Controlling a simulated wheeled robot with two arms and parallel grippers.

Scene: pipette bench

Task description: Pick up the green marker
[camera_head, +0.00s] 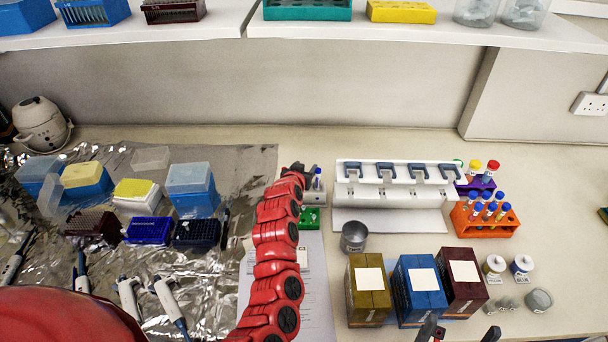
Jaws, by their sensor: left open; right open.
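I cannot make out a green marker with certainty. A small green item (311,218) lies on the bench just right of my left arm, partly hidden by it; its kind is unclear. A dark pen-like object (225,228) lies on the foil to the left. My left gripper (299,168) is at the far end of the red arm, beside a blue-capped tube (318,178); it is open, its fingers small and partly hidden. My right gripper (460,331) shows only its two spread fingertips at the bottom edge, open and empty, in front of the boxes.
A white pipette stand (391,197) and an orange tube rack (487,227) stand right of my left gripper. Brown, blue and maroon boxes (420,300) stand near the front. Tip boxes and pipettes cover the foil (130,265). A shelf (420,33) overhangs the back.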

